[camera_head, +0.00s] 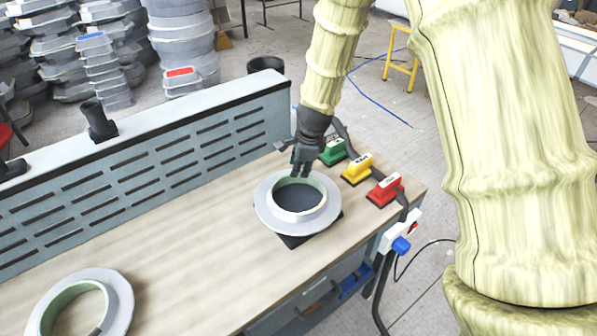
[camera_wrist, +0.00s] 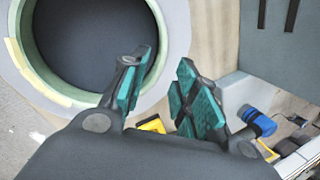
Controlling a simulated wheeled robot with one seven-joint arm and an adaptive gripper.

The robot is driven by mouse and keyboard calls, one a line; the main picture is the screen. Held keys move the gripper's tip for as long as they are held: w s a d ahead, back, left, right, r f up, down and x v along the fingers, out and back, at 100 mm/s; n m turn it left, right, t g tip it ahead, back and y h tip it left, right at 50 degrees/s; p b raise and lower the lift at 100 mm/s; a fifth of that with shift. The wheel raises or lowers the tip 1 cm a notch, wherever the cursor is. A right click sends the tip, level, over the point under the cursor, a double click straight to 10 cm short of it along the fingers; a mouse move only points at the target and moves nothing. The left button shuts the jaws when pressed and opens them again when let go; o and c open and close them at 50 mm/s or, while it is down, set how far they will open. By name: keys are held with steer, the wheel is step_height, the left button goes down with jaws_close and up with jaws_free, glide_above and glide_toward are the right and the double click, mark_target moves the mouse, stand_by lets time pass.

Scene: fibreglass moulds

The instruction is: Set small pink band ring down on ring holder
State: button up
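A grey flanged ring (camera_head: 266,207) with a pale raised collar, green inside, lies flat on a black pad (camera_head: 293,241) at the bench's right part. In the wrist view its flange (camera_wrist: 177,22) and dark opening fill the upper left. A similar ring (camera_head: 121,300) lies at the lower left, cut off by the frame. I see no clearly pink ring, and cannot tell which thing is the ring holder. My gripper (camera_head: 303,168) is at the ring's far rim; in the wrist view its green-padded fingers (camera_wrist: 163,92) are apart. One overlaps the rim; contact is unclear.
Green (camera_head: 333,152), yellow (camera_head: 357,168) and red (camera_head: 385,189) boxes with cables stand right of the ring. A slotted grey panel (camera_head: 150,175) runs along the bench's back. The bench between the two rings is clear.

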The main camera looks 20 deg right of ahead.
steer(key=b+v, duration=0.1)
steer(key=v, duration=0.7)
